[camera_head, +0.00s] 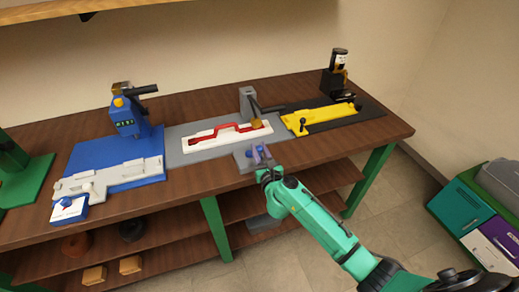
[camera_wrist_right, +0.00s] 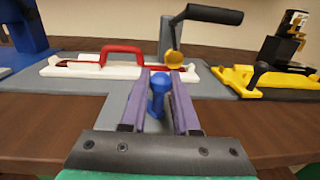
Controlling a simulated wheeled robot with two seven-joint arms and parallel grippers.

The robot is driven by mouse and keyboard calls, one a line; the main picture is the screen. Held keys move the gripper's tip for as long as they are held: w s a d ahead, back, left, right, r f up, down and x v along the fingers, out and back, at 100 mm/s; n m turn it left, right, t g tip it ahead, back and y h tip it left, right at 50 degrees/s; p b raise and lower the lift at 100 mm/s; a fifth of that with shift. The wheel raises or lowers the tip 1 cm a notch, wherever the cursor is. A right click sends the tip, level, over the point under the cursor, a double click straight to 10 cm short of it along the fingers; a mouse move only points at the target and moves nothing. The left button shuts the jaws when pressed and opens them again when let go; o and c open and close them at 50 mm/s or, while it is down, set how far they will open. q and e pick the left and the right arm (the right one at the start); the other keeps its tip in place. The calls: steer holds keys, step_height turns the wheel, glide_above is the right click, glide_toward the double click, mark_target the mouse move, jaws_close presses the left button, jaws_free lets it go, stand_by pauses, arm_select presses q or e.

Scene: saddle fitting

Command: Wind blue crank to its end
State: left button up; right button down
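A small blue crank knob (camera_wrist_right: 157,92) stands upright in the right wrist view, between the two purple fingers of my right gripper (camera_wrist_right: 164,85). The fingers lie on either side of it; I cannot tell whether they touch it. In the head view my right gripper (camera_head: 261,153) is at the bench's front edge, over a small grey block (camera_head: 243,163) in front of the grey plate. The fingers largely hide the knob there. My left gripper is not in view.
Behind the gripper is a white fixture with a red handle (camera_head: 222,130), and a grey post with a black lever (camera_head: 247,104). A yellow fixture (camera_head: 320,118) stands to the right, a blue station (camera_head: 115,160) to the left. Coloured bins (camera_head: 470,220) stand on the floor at right.

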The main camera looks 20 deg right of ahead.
steer(key=shift+w+d+r+n+y, duration=0.1)
steer(key=shift+n+y, duration=0.2)
